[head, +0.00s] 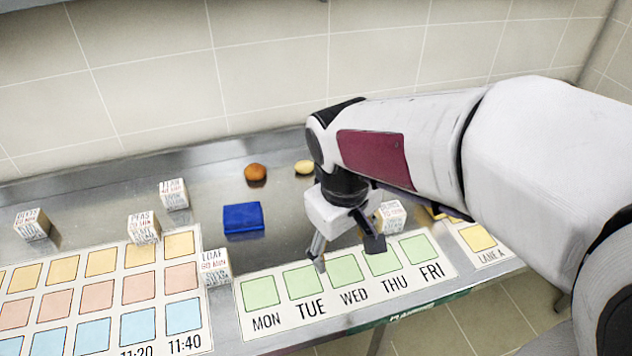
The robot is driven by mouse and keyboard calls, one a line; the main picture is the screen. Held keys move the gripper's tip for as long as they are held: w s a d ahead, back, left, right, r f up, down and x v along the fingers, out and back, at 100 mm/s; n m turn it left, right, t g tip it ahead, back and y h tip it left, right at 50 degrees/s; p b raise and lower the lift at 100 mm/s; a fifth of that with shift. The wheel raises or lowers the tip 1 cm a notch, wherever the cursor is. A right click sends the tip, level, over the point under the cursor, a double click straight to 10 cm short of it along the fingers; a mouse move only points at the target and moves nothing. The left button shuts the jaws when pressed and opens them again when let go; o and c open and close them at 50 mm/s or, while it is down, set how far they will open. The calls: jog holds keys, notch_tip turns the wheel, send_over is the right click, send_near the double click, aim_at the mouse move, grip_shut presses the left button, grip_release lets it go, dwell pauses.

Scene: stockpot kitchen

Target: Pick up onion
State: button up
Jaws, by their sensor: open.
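A round orange-brown item (255,172), which looks like the onion, sits on the steel counter near the back wall. A smaller yellow item (304,167) lies to its right, partly beside my arm; I cannot tell what it is. My gripper (347,254) is open and points down over the weekday card, around the green TUE and WED squares. It looks empty. It is in front and to the right of the orange-brown item, well apart from it.
A blue block (243,219) lies in front of the orange-brown item. Several lettered white blocks stand around, one (391,216) close behind my gripper. A weekday card (345,292) and a time grid (100,300) cover the front. The tiled wall (200,70) bounds the back.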

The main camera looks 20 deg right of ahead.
jog(key=w+f+n, duration=0.3)
jog(key=w, duration=0.1)
jog(key=w+d+f+n+h, duration=0.1)
jog(key=w+f+n, duration=0.1)
jog(key=w, duration=0.3)
jog(key=w+f+n+g+h, duration=0.1)
jog(key=w+f+n, duration=0.2)
jog(key=w+n, duration=0.2)
jog(key=shift+w+d+f, duration=0.15)
jog(key=shift+d+f, duration=0.2)
jog(key=w+n, duration=0.2)
jog(key=w+f+n, duration=0.1)
jog(key=w+n, duration=0.1)
jog(key=shift+w+d+h, duration=0.1)
jog(key=shift+d+h, duration=0.2)
jog(key=shift+d, duration=0.1)
jog(key=shift+w+d+r+n+t+h, duration=0.1)
jog(key=shift+w+d+r+n+t, duration=0.15)
jog(key=shift+w+n, duration=0.45)
jog(key=shift+w+r+n+t+h, duration=0.15)
jog(key=shift+w+r+n, duration=0.15)
jog(key=shift+n, duration=0.75)
jog(key=shift+w+d+r+n+t+h, duration=0.15)
jog(key=shift+w+r+n, duration=0.25)
jog(key=shift+n, duration=0.45)
jog(key=shift+x, duration=1.35)
